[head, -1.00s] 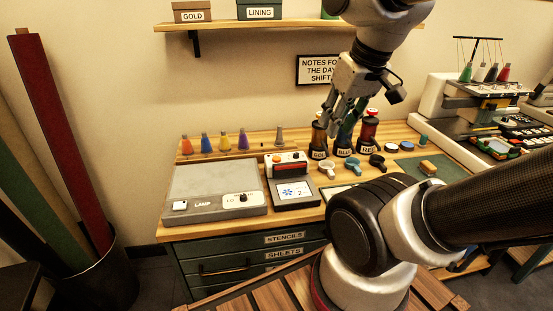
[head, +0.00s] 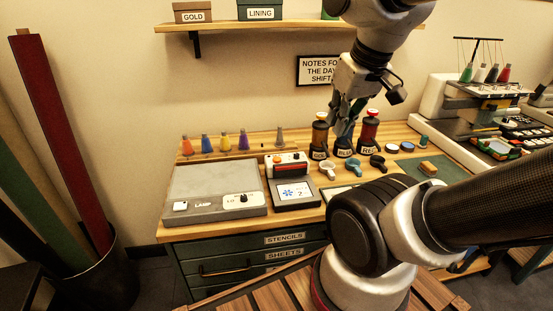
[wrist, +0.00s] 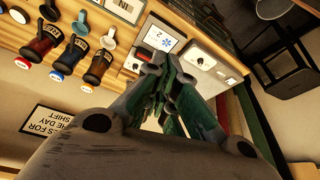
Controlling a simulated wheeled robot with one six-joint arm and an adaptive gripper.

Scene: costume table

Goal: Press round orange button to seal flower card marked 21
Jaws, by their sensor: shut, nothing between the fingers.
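The sealing device (head: 290,170) stands on the table right of the lamp box, with a red bar across its top. A small round orange button (head: 276,158) sits at its upper left. A white card (head: 296,191) with a blue flower lies in its front; its number starts with 2, and the second digit is unclear. The card also shows in the wrist view (wrist: 161,39). In the wrist view, my fingers (wrist: 165,100) hide the button.
The lamp box (head: 215,190) lies left of the device. Colored cones (head: 224,141) line the back edge. A shelf (head: 280,27) hangs above.

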